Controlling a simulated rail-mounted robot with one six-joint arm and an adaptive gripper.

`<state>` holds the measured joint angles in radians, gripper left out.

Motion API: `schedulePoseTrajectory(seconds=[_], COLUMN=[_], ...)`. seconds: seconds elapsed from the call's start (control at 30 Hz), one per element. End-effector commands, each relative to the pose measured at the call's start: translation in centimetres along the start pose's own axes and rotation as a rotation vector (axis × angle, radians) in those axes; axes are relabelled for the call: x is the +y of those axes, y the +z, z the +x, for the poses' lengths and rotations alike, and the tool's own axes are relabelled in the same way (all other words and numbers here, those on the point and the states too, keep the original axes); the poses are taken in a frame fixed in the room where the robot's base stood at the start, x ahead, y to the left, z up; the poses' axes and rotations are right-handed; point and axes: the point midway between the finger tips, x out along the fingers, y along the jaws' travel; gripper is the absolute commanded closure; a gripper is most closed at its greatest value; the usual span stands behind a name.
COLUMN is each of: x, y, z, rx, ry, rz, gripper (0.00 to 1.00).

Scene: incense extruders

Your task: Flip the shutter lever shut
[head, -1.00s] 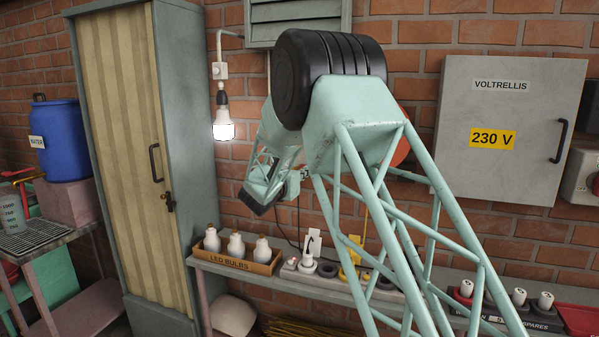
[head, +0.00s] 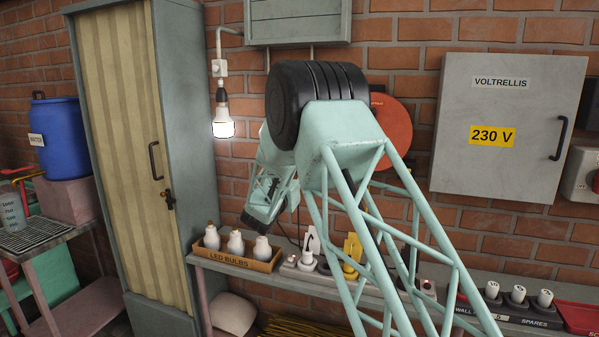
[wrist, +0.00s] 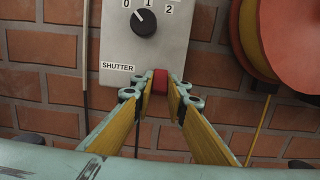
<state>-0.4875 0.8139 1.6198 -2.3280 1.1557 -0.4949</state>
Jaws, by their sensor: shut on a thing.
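In the wrist view, a grey control plate labelled SHUTTER (wrist: 118,66) is on the brick wall. A red lever grip (wrist: 160,78) shows at its lower edge. My gripper (wrist: 160,88) is shut on this red grip, with one yellow-padded finger on each side. The rest of the lever is hidden behind the fingers. In the head view my arm covers the control plate and the gripper. A grey slatted shutter (head: 297,31) is at the top of the wall.
A black rotary knob (wrist: 143,22) sits above the lever. A red and yellow reel (wrist: 275,40) is close on the right. In the head view, a lit bulb (head: 222,128) hangs left of my arm. A shelf with an LED bulbs box (head: 228,265) and sockets runs below.

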Motion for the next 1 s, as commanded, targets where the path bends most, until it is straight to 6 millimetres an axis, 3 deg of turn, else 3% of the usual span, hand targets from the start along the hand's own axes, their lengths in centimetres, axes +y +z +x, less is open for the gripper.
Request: schedulePoseTrajectory(seconds=[0.2, 0.67, 1.0], x=[0.0, 0.0, 0.1], y=[-0.1, 0.0, 0.0], z=[0.0, -0.4, -3.7], rx=[0.001, 0.001, 0.001], ry=[0.000, 0.000, 0.001], rz=[0.000, 0.000, -0.001], gripper=[0.73, 0.73, 0.73])
